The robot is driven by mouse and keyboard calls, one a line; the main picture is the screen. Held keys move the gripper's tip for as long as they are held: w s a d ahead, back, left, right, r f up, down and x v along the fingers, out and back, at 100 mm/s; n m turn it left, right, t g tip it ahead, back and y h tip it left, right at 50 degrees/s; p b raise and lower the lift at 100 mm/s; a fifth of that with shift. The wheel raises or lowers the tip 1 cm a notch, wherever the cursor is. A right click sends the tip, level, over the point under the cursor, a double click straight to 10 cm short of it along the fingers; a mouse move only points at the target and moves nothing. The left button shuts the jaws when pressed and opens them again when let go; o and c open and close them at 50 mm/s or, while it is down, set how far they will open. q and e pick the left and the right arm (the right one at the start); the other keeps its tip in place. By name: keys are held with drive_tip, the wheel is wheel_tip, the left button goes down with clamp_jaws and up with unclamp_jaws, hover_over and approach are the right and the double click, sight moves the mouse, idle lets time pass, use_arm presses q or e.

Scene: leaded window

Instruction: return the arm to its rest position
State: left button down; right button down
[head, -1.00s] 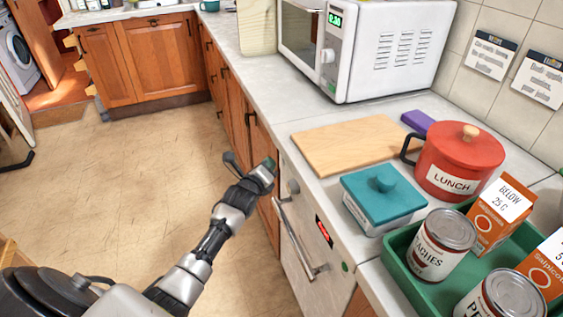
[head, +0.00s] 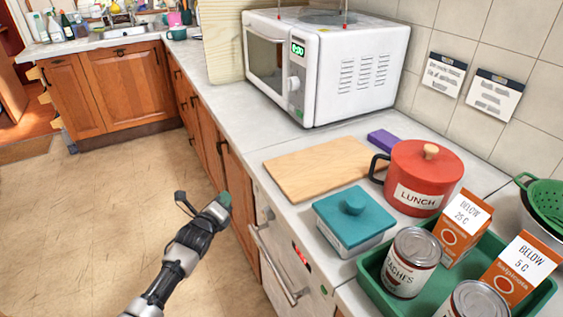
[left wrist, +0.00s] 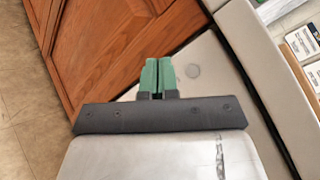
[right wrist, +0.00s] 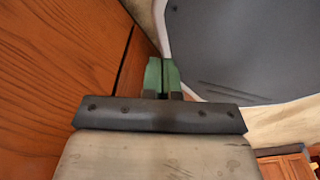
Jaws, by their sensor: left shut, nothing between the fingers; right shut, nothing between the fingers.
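My left gripper (head: 224,200) is in front of the counter, over the floor side, beside the wooden cupboard doors and the white oven front. In the left wrist view its green fingertips (left wrist: 157,75) are together with nothing between them. A wooden door and the pale appliance front lie beyond them. My right gripper is out of the head view. In the right wrist view its green fingertips (right wrist: 162,74) are together and empty. They are near a brown wooden panel (right wrist: 60,60) and a dark grey surface (right wrist: 240,50).
The oven handle (head: 275,270) sticks out near my left arm. On the counter stand a teal box (head: 354,215), a red LUNCH pot (head: 420,175), a cutting board (head: 325,165), a microwave (head: 325,70) and a green tray (head: 375,290) with cans and cartons. The floor (head: 90,220) at left is clear.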

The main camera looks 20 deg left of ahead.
use_arm(q)
drive_tip(key=s+d+f+n+g+p, duration=0.1)
drive_tip(key=s+d+f+n+g, duration=0.2)
drive_tip(key=s+f, duration=0.45)
drive_tip(key=s+d+f+n+g, duration=0.15)
drive_tip(key=s+f+n, duration=0.25)
drive_tip(key=f, duration=0.7)
drive_tip(key=s+d+f+n+g+p, duration=0.1)
drive_tip(key=s+d+f+n+g, duration=0.25)
drive_tip(key=f, duration=0.55)
drive_tip(key=s+d+f+n+g, duration=0.2)
drive_tip(key=s+f+n, duration=0.2)
drive_tip(key=s, duration=0.8)
drive_tip(key=s+d+f+n+g+h, duration=0.1)
drive_tip(key=s+d+f+n+g, duration=0.2)
drive_tip(key=s, duration=0.9)
drive_tip(key=s+d+f+n+g+p, duration=0.1)
drive_tip(key=s+d+f+n+g, duration=0.2)
drive_tip(key=s, duration=0.8)
wheel_tip(320, 180, down, 4)
drive_tip(key=shift+s+r+n, duration=0.1)
drive_tip(key=shift+s+n, duration=0.3)
drive_tip(key=shift+n, duration=0.75)
